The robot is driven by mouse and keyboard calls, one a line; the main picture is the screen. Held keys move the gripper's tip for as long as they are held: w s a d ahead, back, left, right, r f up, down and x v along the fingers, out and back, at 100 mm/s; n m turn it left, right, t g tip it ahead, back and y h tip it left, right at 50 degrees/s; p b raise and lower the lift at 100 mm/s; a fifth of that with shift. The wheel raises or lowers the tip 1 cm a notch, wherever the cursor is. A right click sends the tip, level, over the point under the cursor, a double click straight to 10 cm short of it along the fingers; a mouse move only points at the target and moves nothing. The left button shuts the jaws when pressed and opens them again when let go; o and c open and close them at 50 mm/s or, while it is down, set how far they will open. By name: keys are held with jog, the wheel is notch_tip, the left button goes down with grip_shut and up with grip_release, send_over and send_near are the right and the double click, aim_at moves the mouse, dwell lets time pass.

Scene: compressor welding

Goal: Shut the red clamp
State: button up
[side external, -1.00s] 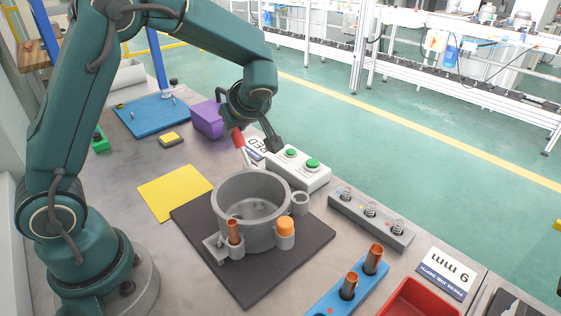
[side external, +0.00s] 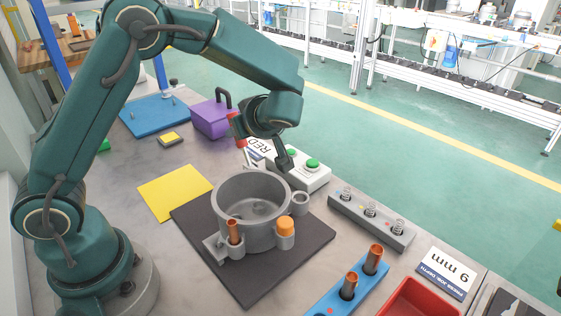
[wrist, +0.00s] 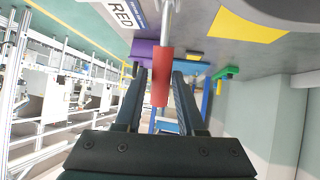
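The red clamp handle (side external: 241,142) stands up on a metal lever behind the grey cylindrical shell (side external: 229,222), and my wrist partly covers this area in the side view. In the wrist view the red handle (wrist: 161,85) points toward me between the two dark fingers of my gripper (wrist: 160,72). The fingers are apart, with a narrow gap visible beside the handle. The clamp's base is hidden.
A white box with green buttons (side external: 318,180) and a RED label (side external: 262,148) stand close by. A purple box (side external: 209,122) is behind, a yellow sheet (side external: 174,192) to the left. A grey holder with springs (side external: 345,208) is at right.

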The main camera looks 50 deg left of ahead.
jog(key=shift+o, duration=0.9)
jog(key=v, duration=0.5)
